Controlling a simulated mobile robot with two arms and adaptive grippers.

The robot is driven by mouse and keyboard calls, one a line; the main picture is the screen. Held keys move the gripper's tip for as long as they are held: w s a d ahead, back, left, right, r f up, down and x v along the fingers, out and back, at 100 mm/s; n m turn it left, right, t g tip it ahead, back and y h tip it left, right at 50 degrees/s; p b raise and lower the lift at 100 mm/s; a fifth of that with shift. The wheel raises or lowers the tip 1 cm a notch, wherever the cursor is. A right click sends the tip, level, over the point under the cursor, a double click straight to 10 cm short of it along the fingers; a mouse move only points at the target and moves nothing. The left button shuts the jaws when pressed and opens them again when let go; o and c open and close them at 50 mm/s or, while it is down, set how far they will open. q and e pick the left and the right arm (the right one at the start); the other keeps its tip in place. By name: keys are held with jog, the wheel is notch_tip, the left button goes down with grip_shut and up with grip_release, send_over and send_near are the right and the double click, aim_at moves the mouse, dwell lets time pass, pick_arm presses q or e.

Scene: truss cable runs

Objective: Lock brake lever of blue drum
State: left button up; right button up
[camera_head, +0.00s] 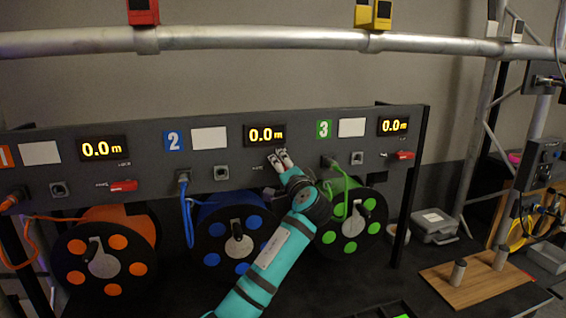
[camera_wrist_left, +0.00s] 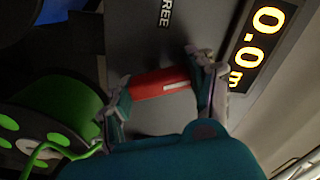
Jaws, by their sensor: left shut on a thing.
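The blue drum (camera_head: 208,238) stands below panel section 2, its right part behind my left arm. My left gripper (camera_head: 280,158) is at the panel, under the middle display, and covers the lever of that section in the head view. In the left wrist view, my left gripper (camera_wrist_left: 162,94) is shut on the red brake lever (camera_wrist_left: 160,85), with a finger at each end of the visible red part. The label FREE (camera_wrist_left: 164,12) is beside the lever. The LOCK label of this section is hidden, so I cannot tell the lever's exact setting. My right gripper is out of view.
The middle display (camera_head: 265,135) reads 0.0 m. An orange drum (camera_head: 105,265) and a green drum (camera_head: 352,222) stand on either side, with red levers (camera_head: 124,185) (camera_head: 404,155) above. A blue cable (camera_head: 187,215) hangs before the blue drum. A wooden board (camera_head: 475,280) lies at right.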

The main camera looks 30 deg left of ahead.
pick_arm(q)
jog(key=m+p, duration=0.3)
jog(key=m, duration=0.1)
jog(key=shift+d+r, duration=0.1)
jog(key=shift+m+p, duration=0.3)
jog(key=shift+m, duration=0.4)
jog(key=shift+f, duration=0.2)
jog(key=o, duration=1.2)
jog(key=shift+w, duration=0.1)
jog(key=v, duration=1.2)
